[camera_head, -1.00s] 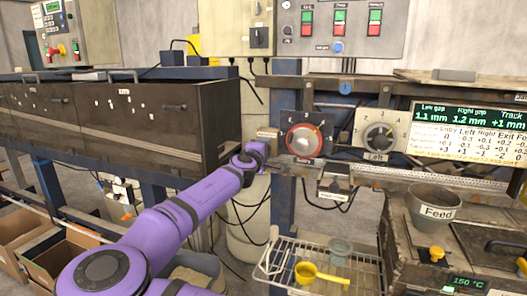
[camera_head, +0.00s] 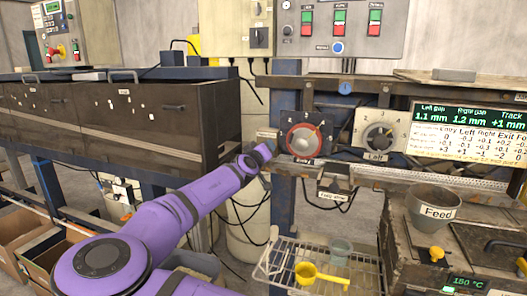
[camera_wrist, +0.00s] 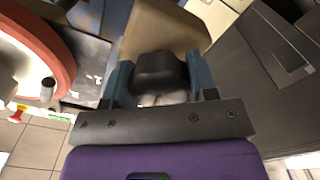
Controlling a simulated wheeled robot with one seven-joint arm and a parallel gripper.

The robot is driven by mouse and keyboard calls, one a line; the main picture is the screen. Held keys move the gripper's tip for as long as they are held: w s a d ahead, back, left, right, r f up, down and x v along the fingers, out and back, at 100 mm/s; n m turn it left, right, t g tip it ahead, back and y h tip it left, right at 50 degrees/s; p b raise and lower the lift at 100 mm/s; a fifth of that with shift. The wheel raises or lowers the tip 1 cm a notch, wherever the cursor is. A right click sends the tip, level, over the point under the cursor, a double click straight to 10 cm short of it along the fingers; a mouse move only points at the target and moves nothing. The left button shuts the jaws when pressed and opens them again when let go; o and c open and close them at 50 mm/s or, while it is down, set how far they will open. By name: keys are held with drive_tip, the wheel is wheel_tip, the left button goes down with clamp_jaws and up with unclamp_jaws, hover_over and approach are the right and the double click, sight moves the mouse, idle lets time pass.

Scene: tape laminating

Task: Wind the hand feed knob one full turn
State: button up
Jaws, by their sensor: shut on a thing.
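My gripper (camera_head: 265,146) is at the left side of the red-rimmed dial, beside a small beige block (camera_head: 268,132) on the machine's front edge. In the wrist view my gripper (camera_wrist: 161,80) has its two blue-grey fingers on either side of a dark, rounded knob (camera_wrist: 160,70) and is shut on it. A beige block (camera_wrist: 165,27) stands behind this knob. No label shows on the knob, so I cannot read whether it is the hand feed knob. In the head view the knob is hidden by my gripper.
The red-rimmed dial (camera_head: 304,141) is close to the right of my gripper; its red rim (camera_wrist: 62,50) shows in the wrist view. A "Left" dial (camera_head: 380,137) is farther right. A wire rack (camera_head: 285,268) with a yellow scoop (camera_head: 310,271) is below. A dark cabinet (camera_head: 130,110) stands left.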

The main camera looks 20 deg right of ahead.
drive_tip(key=shift+f+m, duration=0.1)
drive_tip(key=shift+m, duration=0.7)
drive_tip(key=o, duration=0.9)
drive_tip(key=shift+s, duration=0.1)
drive_tip(key=v, duration=1)
drive_tip(key=shift+s+a, duration=0.2)
drive_tip(key=shift+s, duration=0.05)
